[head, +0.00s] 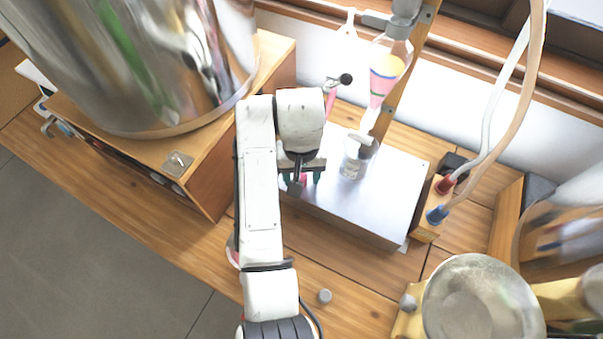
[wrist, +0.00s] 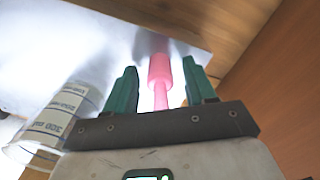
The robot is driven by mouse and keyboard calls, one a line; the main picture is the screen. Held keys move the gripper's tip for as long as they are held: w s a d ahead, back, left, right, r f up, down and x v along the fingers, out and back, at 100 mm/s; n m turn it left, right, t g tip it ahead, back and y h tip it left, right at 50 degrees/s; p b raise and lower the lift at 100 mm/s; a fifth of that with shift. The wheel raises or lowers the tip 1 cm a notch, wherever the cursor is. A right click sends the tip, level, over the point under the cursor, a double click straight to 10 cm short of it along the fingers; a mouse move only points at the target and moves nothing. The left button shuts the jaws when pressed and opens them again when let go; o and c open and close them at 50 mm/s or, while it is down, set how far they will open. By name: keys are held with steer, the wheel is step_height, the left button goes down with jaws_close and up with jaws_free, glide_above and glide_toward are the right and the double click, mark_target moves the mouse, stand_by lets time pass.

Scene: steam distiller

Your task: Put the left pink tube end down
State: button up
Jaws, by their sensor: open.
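In the wrist view a pink tube end (wrist: 160,72) lies between the two green fingers of my gripper (wrist: 160,78), with visible gaps on both sides. It is against the bright metal plate. In the head view my gripper (head: 302,180) is low at the left edge of the silver metal box (head: 385,195), open. A length of pink tube (head: 331,104) shows just above my wrist, below a black-knobbed tap (head: 346,80). My arm hides the tube's lower part in the head view.
A graduated beaker (head: 354,162) stands on the box beneath a funnel of coloured layers (head: 386,75); it also shows in the wrist view (wrist: 62,122). A large steel pot (head: 150,60) is left. Hoses with red (head: 445,186) and blue (head: 437,215) ends stand right.

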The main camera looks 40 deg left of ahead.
step_height(320, 180, up, 10)
steer(key=shift+r+p, duration=0.1)
steer(key=shift+p, duration=0.85)
steer(key=shift+r+p, duration=0.6)
steer(key=shift+r, duration=0.15)
